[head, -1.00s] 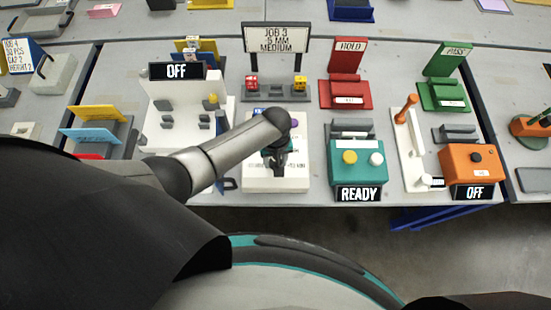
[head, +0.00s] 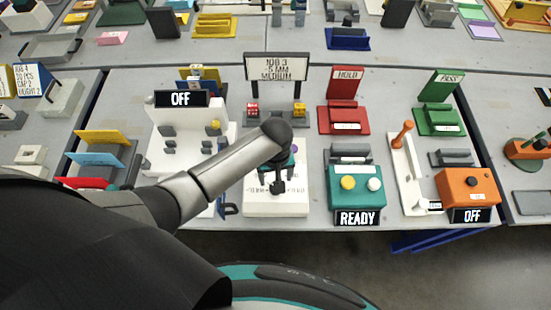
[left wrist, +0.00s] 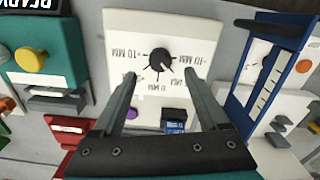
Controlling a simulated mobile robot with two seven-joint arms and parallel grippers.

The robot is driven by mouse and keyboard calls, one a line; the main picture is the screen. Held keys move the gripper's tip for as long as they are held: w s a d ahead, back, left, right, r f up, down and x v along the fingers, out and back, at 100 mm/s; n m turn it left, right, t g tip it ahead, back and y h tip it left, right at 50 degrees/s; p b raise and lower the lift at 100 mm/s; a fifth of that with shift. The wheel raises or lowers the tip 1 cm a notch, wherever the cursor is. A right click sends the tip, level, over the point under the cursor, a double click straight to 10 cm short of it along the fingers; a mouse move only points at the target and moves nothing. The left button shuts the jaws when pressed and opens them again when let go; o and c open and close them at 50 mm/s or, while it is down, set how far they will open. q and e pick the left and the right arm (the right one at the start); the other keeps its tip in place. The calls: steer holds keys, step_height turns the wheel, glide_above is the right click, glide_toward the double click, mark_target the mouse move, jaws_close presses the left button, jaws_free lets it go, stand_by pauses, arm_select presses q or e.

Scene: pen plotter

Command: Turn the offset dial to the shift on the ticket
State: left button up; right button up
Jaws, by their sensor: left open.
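The ticket board (head: 277,67) stands upright at the back in the head view and reads JOB 3, 5 MM with what looks like a minus sign, MEDIUM. The black offset dial (left wrist: 162,59) sits on a white panel (left wrist: 123,28) with millimetre labels around it, including 10 MM and 0 MM. The dial also shows small in the head view (head: 277,187). I cannot tell its exact setting. My left gripper (left wrist: 160,74) is open, its fingertips on either side of the dial in the left wrist view, apparently above it and not gripping. My right gripper is out of view.
A teal box (head: 356,190) with yellow and white buttons and a READY sign stands right of the dial panel. A white station (head: 160,145) with an OFF sign stands left. An orange box (head: 467,186) is farther right, beside a white plate with an orange lever.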

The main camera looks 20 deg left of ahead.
arm_select(q)
step_height(320, 180, up, 9)
steer(key=p, duration=0.1)
steer(key=shift+f, duration=0.15)
stand_by(0.6)
